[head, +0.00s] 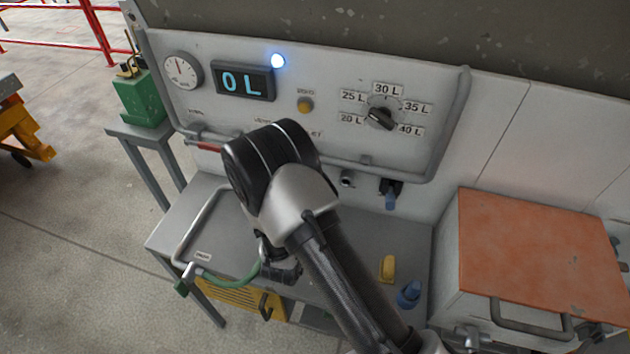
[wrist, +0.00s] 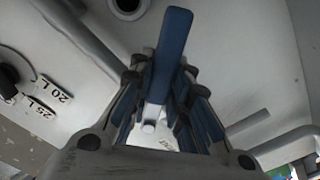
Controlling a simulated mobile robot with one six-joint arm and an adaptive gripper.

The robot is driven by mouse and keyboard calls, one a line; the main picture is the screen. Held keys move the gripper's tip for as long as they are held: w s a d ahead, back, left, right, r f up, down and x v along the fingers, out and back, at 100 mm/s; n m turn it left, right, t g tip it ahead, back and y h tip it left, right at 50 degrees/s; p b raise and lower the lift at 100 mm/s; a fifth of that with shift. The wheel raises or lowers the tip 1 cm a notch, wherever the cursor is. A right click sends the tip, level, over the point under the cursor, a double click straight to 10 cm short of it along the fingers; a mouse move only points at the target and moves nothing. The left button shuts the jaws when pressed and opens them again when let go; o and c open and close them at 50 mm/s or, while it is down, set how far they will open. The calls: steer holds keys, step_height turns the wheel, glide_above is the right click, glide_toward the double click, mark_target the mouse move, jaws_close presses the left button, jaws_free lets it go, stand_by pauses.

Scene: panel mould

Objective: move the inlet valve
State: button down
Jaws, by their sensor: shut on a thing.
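The inlet valve's blue lever (wrist: 173,38) runs up the middle of the wrist view. My gripper (wrist: 165,78) is shut on this lever, with one finger on each side of it. The lever's free end sticks out past the fingertips. A pale stem shows below it between the fingers. In the head view my dark wrist covers the gripper and this lever, and part of the label there.
The panel carries a display (head: 243,82) reading 0 L, a lit blue lamp (head: 278,61), a gauge (head: 182,70) and a litre dial (head: 381,117). A bent rail (head: 455,120) edges the panel.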

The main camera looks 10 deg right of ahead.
steer(key=c, duration=1.5)
jaws_free()
steer(key=v, duration=1.2)
